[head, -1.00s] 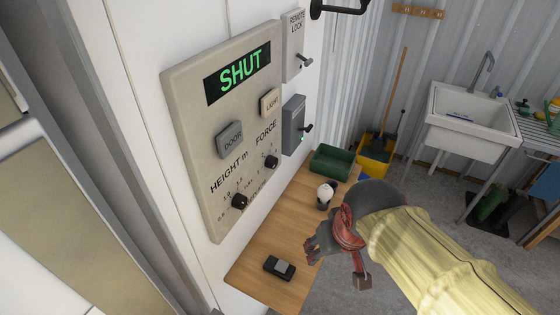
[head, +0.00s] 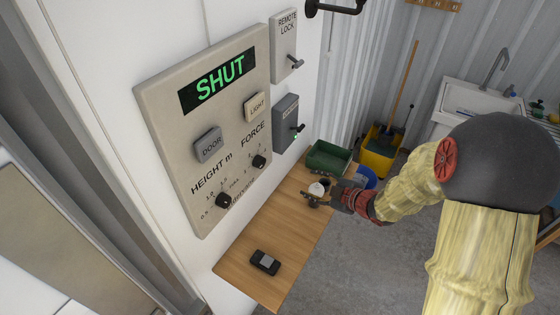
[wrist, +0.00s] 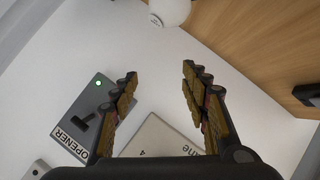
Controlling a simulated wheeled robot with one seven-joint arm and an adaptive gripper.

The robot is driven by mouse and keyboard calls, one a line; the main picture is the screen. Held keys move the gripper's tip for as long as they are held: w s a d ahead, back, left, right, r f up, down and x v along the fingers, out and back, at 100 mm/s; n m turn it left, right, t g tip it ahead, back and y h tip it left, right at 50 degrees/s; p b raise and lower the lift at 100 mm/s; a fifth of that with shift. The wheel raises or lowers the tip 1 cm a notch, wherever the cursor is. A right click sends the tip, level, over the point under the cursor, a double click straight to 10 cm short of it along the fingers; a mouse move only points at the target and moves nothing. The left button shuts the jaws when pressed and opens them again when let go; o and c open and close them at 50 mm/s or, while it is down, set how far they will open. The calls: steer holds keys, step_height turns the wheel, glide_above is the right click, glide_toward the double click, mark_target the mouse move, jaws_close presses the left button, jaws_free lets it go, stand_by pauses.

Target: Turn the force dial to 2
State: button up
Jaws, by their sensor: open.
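The force dial (head: 259,161) is a small black knob under the word FORCE on the beige wall panel (head: 185,120). It sits right of and above the height dial (head: 222,200). Its exact setting is too small to read. My gripper (head: 318,196) is over the wooden shelf, to the right of the force dial and apart from it. In the wrist view my gripper (wrist: 158,85) is open and empty, its two fingers wide apart. The panel's corner (wrist: 160,140) shows between and below the fingers; the force dial does not show there.
The panel's display reads SHUT (head: 219,80). A grey opener box (head: 286,122) with a lever and green light is right of the panel.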

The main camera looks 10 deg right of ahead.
steer(key=s+a+r+n+y, duration=0.2)
steer(key=a+r+n+y, duration=0.2)
steer(key=a+r+y, duration=0.15)
steer(key=n+y, duration=0.3)
glide_toward(264, 163)
steer(key=a, duration=0.1)
steer(key=shift+g, duration=0.4)
steer(key=x, duration=0.8)
steer(key=shift+w+d+r, duration=0.1)
steer(key=shift+w+r, duration=0.15)
steer(key=shift+w, duration=0.1)
steer(key=c, duration=0.3)
steer(key=c, duration=0.8)
steer(key=shift+c, duration=0.3)
